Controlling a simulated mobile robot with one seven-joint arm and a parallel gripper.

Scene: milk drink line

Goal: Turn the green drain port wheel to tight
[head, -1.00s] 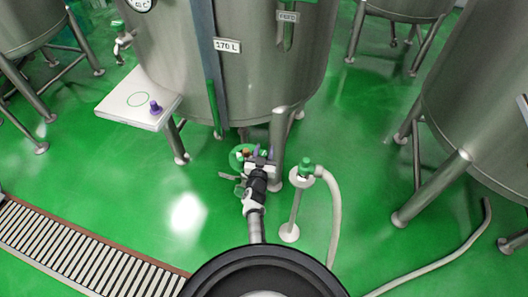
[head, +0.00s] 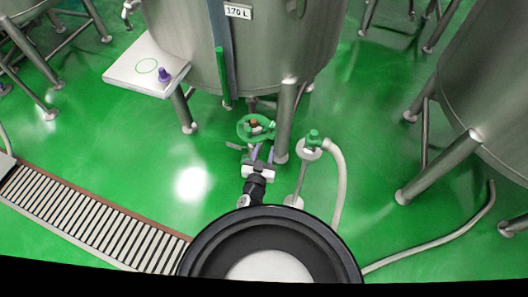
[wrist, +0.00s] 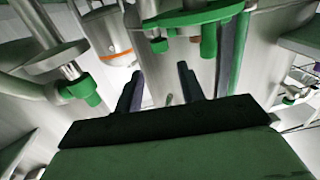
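The green drain port wheel (head: 241,128) is a ring low under the 170 L tank, with a small orange-brown part at its middle. I cannot read any tight mark on the wheel.
A stand with a green fitting (head: 314,138) and a pale hose (head: 338,185) is close to the right of my gripper. A tank leg (head: 285,120) is just behind. A white shelf with a purple knob (head: 164,75) is at left. Green floor lies open at left.

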